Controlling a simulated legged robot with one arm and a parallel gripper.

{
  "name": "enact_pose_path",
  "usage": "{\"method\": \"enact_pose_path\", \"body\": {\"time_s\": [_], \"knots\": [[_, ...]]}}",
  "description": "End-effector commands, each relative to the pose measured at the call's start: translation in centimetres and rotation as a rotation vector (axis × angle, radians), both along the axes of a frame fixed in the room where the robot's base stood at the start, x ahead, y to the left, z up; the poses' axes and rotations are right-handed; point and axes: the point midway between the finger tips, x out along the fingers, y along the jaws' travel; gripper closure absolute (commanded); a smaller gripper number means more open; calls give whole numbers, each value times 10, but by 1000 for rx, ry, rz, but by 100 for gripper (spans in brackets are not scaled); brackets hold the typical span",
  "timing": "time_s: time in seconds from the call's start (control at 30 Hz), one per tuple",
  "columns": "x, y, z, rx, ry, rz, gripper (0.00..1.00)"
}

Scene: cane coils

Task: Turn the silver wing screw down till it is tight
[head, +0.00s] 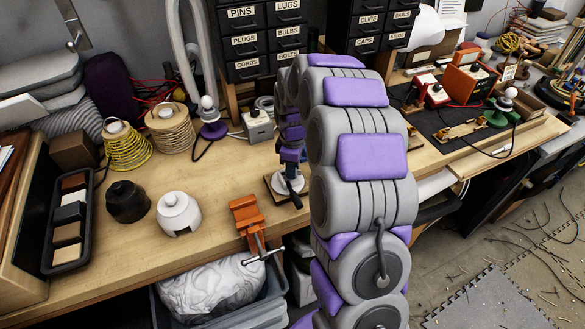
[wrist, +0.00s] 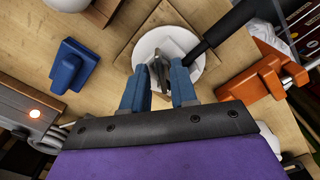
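The silver wing screw (wrist: 157,70) stands up over a white round disc (wrist: 190,60) in the wrist view. A black bar (wrist: 232,22) reaches in to the disc from the upper right. My gripper (wrist: 159,78) has its two blue fingers apart, one on each side of the screw. I see no clear contact between fingers and screw. In the head view, my gripper (head: 291,160) points down over the white disc (head: 288,183) on its dark-edged base. The screw is too small to make out there.
An orange vise (head: 248,218) is clamped at the bench's front edge; it also shows in the wrist view (wrist: 262,80). A blue block (wrist: 75,65) and a grey box with a lit lamp (wrist: 30,115) stand left of my gripper. White (head: 178,213) and black (head: 127,202) pots stand farther left.

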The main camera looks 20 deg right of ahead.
Motion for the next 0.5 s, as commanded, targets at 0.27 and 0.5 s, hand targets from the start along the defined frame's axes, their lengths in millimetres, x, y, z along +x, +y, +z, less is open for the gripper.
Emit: {"method": "enact_pose_path", "body": {"time_s": [0.27, 0.5], "knots": [[-1, 0, -1, 0, 2, 0, 66], [0, 0, 12, 1, 2, 0, 66]]}}
